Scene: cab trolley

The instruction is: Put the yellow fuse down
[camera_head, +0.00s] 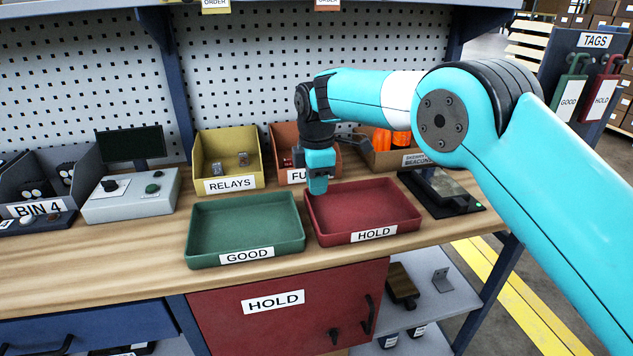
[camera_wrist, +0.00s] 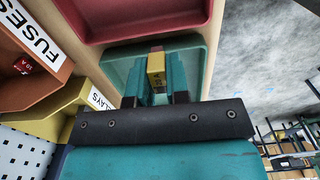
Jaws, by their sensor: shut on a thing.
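The yellow fuse (camera_wrist: 157,68) is between the fingers of my gripper (camera_wrist: 157,88) in the wrist view; its far end looks dark reddish. In the head view my gripper (camera_head: 318,188) points down near the back left corner of the red HOLD tray (camera_head: 407,223). The fuse is not discernible there. The wrist view shows the green GOOD tray (camera_wrist: 118,62) behind the fuse and the red HOLD tray (camera_wrist: 140,30) beside it. In the head view the green GOOD tray (camera_head: 220,257) is left of the red one. Both look empty.
The yellow RELAYS bin (camera_head: 198,160) and orange FUSES bin (camera_head: 283,150) stand behind the trays, the latter partly hidden by my gripper. A cardboard beacon box (camera_head: 385,160) stands behind the red tray. A dark device (camera_head: 450,192) lies right. Bare wood (camera_head: 90,262) is clear at left.

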